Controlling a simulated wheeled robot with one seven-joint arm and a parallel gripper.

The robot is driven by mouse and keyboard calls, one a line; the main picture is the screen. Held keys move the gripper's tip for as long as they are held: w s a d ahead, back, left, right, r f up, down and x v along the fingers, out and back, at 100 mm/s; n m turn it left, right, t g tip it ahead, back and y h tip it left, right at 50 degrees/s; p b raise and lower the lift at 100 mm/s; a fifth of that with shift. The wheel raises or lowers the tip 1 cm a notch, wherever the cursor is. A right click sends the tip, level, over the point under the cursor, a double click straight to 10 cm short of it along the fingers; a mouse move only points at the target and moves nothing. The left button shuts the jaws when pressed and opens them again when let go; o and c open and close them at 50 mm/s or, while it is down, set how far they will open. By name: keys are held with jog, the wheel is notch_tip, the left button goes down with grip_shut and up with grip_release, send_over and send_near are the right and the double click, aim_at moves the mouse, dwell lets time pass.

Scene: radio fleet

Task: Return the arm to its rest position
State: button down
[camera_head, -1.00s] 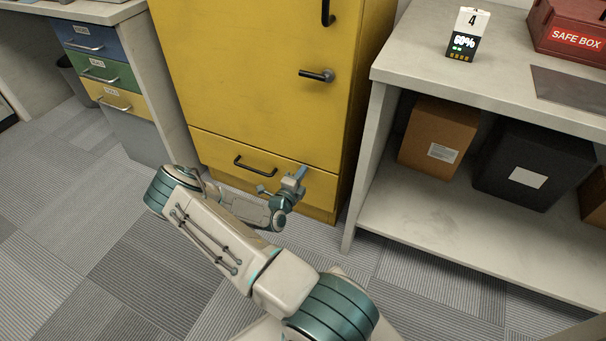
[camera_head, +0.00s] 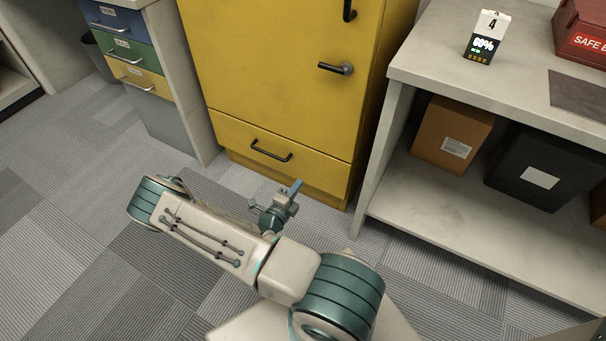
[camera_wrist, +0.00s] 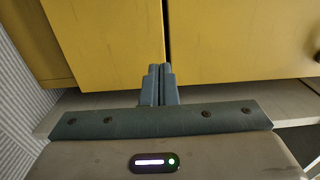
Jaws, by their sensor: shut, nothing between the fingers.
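My gripper (camera_head: 294,190) is low in front of the yellow cabinet (camera_head: 285,70), at the end of my folded arm. In the wrist view my gripper's fingers (camera_wrist: 158,75) are pressed together with nothing between them. They point toward the yellow cabinet front (camera_wrist: 110,40), and a dark seam runs up just beyond them. My arm's links and teal joints fill the lower middle of the head view. The cabinet's bottom drawer, with a black handle (camera_head: 271,152), and its door are shut.
A grey desk with blue, green and yellow drawers (camera_head: 135,70) stands left. A shelf bench (camera_head: 440,70) stands right, with an orange-brown box (camera_head: 452,130) and a black box (camera_head: 535,170) below. A battery-like unit (camera_head: 485,40) and a red safe box (camera_head: 585,35) sit on top. Carpet at left is clear.

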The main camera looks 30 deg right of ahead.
jog(key=shift+s+a, duration=0.25)
jog(key=shift+a, duration=0.1)
jog(key=s+a+r+m+g+y+p, duration=0.15)
jog(key=r+m+g+p, duration=0.3)
jog(key=r+m, duration=0.5)
jog(key=s+a+r+m+g+y+p, duration=0.1)
jog(key=s+r+m+g+y+p, duration=0.15)
jog(key=r+m+p, duration=0.65)
jog(key=s+a+r+m+g+y, duration=0.1)
jog(key=s+a+r+m+g, duration=0.3)
jog(key=r, duration=1)
jog(key=s+a+r+m+t+y+p, duration=0.1)
jog(key=s+a+r+m+y+p, duration=0.2)
jog(key=r, duration=0.8)
jog(key=s+a+r+m+t+y+p, duration=0.2)
jog(key=s+a+r+m+y+p, duration=0.1)
jog(key=r+m+p, duration=0.4)
jog(key=s+a+r+m+t+y+p, duration=0.2)
jog(key=r+m, duration=0.7)
jog(key=r, duration=0.7)
jog(key=s+a+y+p, duration=0.1)
jog(key=a+y+p, duration=0.1)
jog(key=p, duration=0.1)
jog(key=shift+a+y+p, duration=0.15)
jog(key=shift+y+p, duration=0.2)
jog(key=shift+y, duration=0.05)
